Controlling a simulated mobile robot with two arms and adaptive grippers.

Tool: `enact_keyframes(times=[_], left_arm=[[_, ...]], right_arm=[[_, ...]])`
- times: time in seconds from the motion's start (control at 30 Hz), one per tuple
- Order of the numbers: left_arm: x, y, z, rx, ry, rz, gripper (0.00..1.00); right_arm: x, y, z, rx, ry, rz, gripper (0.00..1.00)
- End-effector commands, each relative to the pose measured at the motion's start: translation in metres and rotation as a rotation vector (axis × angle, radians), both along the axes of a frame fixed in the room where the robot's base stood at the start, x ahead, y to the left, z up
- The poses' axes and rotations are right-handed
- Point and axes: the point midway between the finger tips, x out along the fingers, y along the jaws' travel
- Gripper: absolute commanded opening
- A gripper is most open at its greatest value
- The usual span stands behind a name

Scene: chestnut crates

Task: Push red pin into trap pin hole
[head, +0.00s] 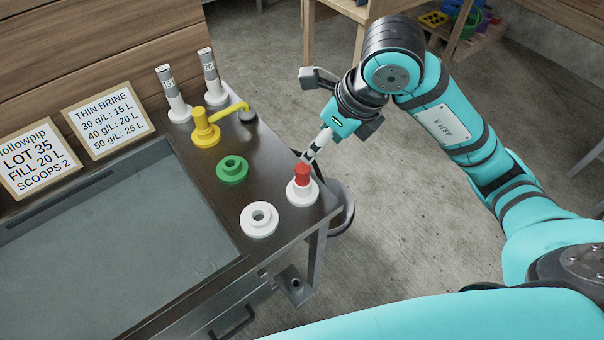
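A red pin (303,174) stands upright in a white flanged collar (302,195) at the right edge of the dark bench top. How deep it sits in the collar I cannot tell. My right gripper (309,158) reaches down from the upper right. Its fingers are together in one narrow shape, with the tips at the top of the red pin. It appears to touch the pin from above rather than grip around it; exact contact is hard to see. Which hole is the trap pin hole is not marked in view. My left gripper is out of view.
An empty white ring (259,219), a green ring (232,169) and a yellow fitting with a lever (205,130) stand on the bench. Two labelled grey-white pins (175,98) stand behind. A basin (105,245) and two sign boards (108,122) are at left.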

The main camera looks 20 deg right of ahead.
Motion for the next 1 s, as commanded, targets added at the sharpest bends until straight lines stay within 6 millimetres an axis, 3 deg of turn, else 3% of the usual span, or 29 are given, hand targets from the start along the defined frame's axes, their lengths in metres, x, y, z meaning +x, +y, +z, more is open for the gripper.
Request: enact_keyframes(times=[0.1,0.23,0.5,0.8,1.0], left_arm=[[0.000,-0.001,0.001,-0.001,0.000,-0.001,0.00],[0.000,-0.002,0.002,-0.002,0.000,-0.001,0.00],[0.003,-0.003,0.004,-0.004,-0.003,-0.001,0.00],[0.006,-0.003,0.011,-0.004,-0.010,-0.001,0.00],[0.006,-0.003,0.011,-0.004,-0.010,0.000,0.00]], right_arm=[[0.007,0.006,-0.025,0.000,0.008,0.002,0.58],[0.014,0.011,-0.045,0.001,0.005,0.002,0.58],[0.019,0.016,-0.063,0.001,0.003,0.002,0.58],[0.026,0.027,-0.102,0.002,0.002,0.001,0.58],[0.028,0.028,-0.108,0.001,0.000,0.004,0.58]])
